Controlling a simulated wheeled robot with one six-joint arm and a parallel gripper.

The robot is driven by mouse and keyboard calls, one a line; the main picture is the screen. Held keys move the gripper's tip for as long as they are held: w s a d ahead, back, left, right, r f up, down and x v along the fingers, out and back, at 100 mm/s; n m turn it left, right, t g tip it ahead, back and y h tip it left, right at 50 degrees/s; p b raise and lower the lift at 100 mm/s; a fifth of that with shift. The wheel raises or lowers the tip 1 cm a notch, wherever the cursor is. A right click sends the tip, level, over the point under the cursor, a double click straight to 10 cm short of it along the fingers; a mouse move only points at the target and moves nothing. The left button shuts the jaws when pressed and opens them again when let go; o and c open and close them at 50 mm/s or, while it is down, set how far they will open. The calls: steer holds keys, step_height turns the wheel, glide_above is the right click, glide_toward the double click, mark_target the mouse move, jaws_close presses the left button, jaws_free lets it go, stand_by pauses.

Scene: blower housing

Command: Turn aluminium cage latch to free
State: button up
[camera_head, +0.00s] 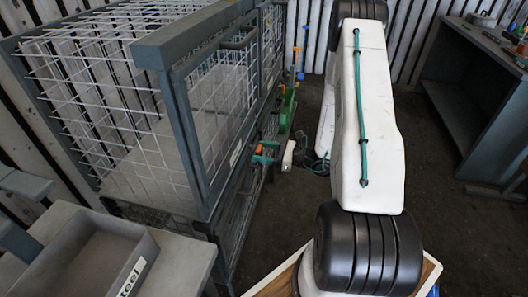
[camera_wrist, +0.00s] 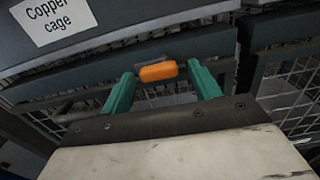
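An orange latch handle (camera_wrist: 158,72) sits on a dark bar at the cage front in the wrist view. The green fingers of my gripper (camera_wrist: 162,82) stand apart on either side of it, with a small gap at the right finger. My gripper is open; I cannot tell whether the left finger touches. The panel above carries a white label (camera_wrist: 54,20) reading "Copper cage". In the head view my gripper (camera_head: 266,153) is at the front of the wire cage (camera_head: 165,50). No label reading aluminium is legible.
A grey tray (camera_head: 60,246) marked "steel" stands on a bench at the lower left. Green, orange and blue parts (camera_head: 287,108) stick out farther along the cage front. A grey workbench (camera_head: 480,42) stands at the right. Dark floor (camera_head: 440,215) lies clear between.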

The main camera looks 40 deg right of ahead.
steer(key=v, duration=0.7)
steer(key=shift+s+d, duration=0.25)
steer(key=shift+s, duration=0.05)
stand_by(0.3)
steer(key=s+a+r+n+g+h, duration=0.3)
steer(key=s+a+r+n, duration=0.3)
steer(key=r+n, duration=0.3)
steer(key=s+a+r+n+g+h, duration=0.4)
steer(key=s+a+r+n, duration=0.3)
steer(key=r+n, duration=0.3)
steer(key=s+a+r+n+g+h, duration=0.4)
steer(key=s+a+r+n, duration=0.3)
steer(key=r, duration=0.4)
steer(key=a+n+g, duration=0.1)
steer(key=n, duration=0.1)
steer(key=shift+a+n+g, duration=0.3)
steer(key=shift+a+g, duration=0.1)
